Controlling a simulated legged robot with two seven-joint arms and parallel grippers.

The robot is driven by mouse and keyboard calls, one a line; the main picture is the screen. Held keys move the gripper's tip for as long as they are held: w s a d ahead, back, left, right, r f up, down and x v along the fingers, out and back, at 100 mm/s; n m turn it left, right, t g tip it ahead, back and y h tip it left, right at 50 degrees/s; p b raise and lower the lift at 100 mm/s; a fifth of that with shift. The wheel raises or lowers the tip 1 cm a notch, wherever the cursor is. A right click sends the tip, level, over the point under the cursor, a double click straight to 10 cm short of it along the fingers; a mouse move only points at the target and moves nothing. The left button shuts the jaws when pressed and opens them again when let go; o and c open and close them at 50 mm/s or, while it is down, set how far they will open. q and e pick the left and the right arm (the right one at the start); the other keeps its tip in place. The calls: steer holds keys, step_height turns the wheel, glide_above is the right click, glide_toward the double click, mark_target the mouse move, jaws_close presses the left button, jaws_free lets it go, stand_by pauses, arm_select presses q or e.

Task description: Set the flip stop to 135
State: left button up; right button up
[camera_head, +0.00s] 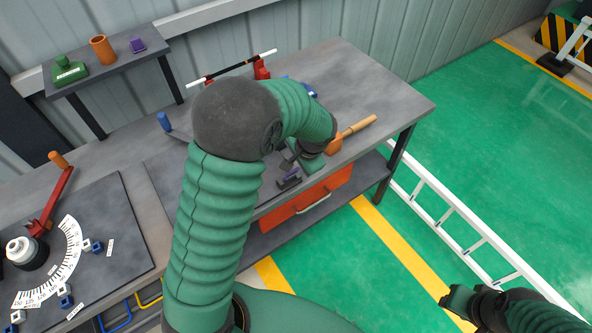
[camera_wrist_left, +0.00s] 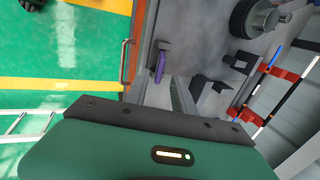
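A white curved scale (camera_head: 66,262) with dark marks lies on the dark plate at lower left; its numbers are too small to read surely. Small blue stop blocks sit by its outer edge, one at the right (camera_head: 97,246) and another lower down (camera_head: 65,301). I cannot tell which are flipped. A red lever (camera_head: 50,201) with an orange handle stands by the scale. My left gripper (camera_head: 290,160) is over the bench, right of the scale and well away from it. Its fingers are mostly hidden. My right gripper (camera_head: 456,301) is at lower right, above the floor.
An orange-handled tool (camera_head: 356,128) lies at the bench's right. A rod on red supports (camera_head: 262,68) stands behind. A white ladder (camera_head: 455,213) lies at right.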

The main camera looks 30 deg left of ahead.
mark_target(293, 173)
arm_select(q)
steer(key=x, duration=0.5)
steer(key=shift+s+a+f, duration=0.3)
steer(key=shift+s+a, duration=0.05)
steer(key=shift+a, duration=0.05)
steer(key=shift+w+d+f, duration=0.15)
steer(key=shift+w+d, duration=0.1)
steer(key=shift+d, duration=0.3)
steer(key=shift+c, duration=0.8)
steer(key=shift+s, duration=0.1)
steer(key=c, duration=0.5)
steer(key=shift+a, duration=0.3)
jaws_close()
steer(key=shift+s, duration=0.1)
steer(key=shift+s+d+f, duration=0.1)
